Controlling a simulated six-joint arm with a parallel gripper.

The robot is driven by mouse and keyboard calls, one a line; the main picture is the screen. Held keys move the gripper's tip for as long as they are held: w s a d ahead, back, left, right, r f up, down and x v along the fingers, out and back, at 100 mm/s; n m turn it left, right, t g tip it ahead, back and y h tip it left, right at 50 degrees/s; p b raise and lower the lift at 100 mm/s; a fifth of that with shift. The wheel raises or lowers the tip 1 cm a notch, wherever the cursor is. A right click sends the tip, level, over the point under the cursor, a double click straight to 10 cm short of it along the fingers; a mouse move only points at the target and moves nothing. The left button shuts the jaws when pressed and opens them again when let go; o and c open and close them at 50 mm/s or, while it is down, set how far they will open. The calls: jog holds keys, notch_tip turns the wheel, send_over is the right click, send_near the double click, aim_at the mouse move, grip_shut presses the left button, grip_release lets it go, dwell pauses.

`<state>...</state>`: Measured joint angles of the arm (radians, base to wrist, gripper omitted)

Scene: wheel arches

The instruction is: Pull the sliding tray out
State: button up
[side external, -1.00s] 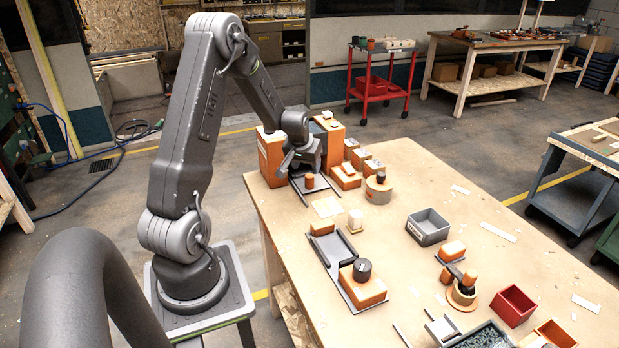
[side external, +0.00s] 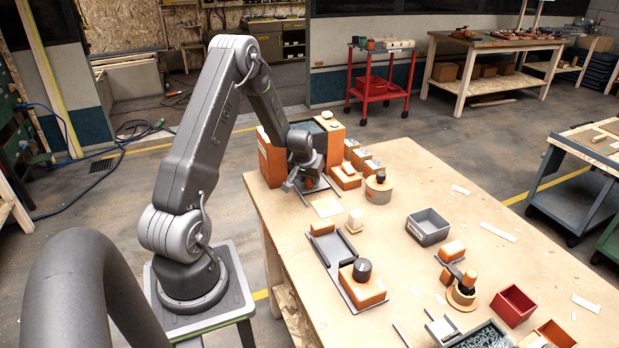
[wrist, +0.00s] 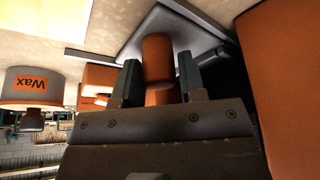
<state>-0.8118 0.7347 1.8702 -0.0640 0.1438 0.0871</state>
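The sliding tray (wrist: 178,28) is a flat grey plate with an upright orange knob (wrist: 157,60) on it. In the side view the knob (side external: 309,183) stands at the back left of the bench, in front of the orange blocks, partly hidden by my gripper (side external: 306,176). In the wrist view my gripper (wrist: 157,78) has its two fingers on either side of the knob. A small gap shows at the right finger; the left finger looks close to the knob, and contact is not clear. The tray's far part is hidden behind the gripper.
A tall orange block (wrist: 285,80) stands close on the wrist view's right. A round wax tin (wrist: 28,86) and orange blocks (side external: 345,177) stand beside the tray. A pale flat sheet (side external: 327,207) lies in front, and bare bench (side external: 415,180) extends to the right.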

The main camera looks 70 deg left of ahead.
grip_shut()
jog(key=d, duration=1.3)
jog(key=shift+d, duration=0.25)
grip_release()
jog(key=shift+d, duration=0.1)
jog(key=o, duration=0.4)
jog(key=shift+r, duration=0.1)
jog(key=v, duration=1.3)
jog(key=shift+r, duration=0.3)
jog(key=shift+s, duration=0.15)
